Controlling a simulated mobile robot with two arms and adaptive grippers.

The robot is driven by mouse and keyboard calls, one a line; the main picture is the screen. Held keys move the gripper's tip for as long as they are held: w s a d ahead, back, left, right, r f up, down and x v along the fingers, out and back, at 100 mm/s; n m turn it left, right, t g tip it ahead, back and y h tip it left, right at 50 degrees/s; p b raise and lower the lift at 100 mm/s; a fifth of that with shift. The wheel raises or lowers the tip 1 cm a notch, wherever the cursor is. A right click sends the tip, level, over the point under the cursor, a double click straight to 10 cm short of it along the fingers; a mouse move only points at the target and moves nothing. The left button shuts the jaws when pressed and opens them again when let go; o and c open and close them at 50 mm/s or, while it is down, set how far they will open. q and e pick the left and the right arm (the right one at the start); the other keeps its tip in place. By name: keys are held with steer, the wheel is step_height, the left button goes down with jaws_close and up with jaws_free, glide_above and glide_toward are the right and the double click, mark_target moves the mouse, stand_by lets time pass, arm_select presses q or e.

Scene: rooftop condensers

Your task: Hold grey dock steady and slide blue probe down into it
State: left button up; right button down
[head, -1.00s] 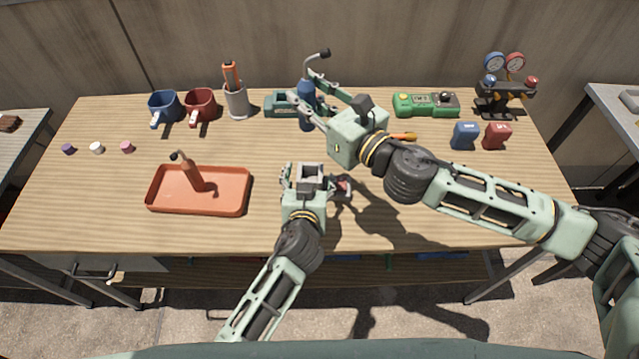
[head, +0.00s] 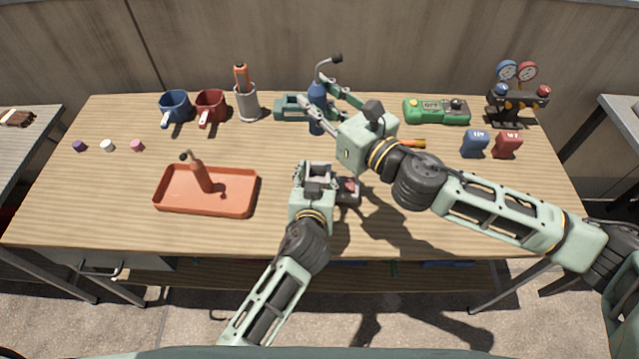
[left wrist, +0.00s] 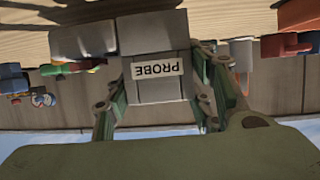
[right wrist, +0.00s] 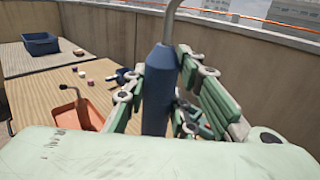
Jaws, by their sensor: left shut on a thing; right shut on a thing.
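The grey dock (head: 318,171) is between the fingers of my left gripper (head: 316,176) at the middle of the table. In the left wrist view its upside-down PROBE label (left wrist: 157,68) faces the camera. The blue probe (head: 317,95), with a bent grey stem and dark tip on top, is clasped roughly upright by my right gripper (head: 326,103). It also shows between the fingers in the right wrist view (right wrist: 157,90). The probe is farther back than the dock and apart from it. The probe's lower end is hidden in the right wrist view.
A small dark box (head: 348,189) with a red part sits right beside my left gripper. A teal block (head: 289,107) stands behind the probe. An orange tray (head: 226,205) holds a reddish probe (head: 202,178). Mugs, a green meter (head: 436,111) and gauges line the back.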

arm_select(q)
step_height(320, 180, up, 7)
steer(key=shift+f, duration=0.1)
arm_select(e)
steer(key=shift+r, duration=0.1)
arm_select(q)
steer(key=shift+f, duration=3.95)
steer(key=shift+f, duration=0.35)
steer(key=o, duration=1.4)
steer(key=shift+o, duration=0.2)
steer(key=shift+f, duration=0.1)
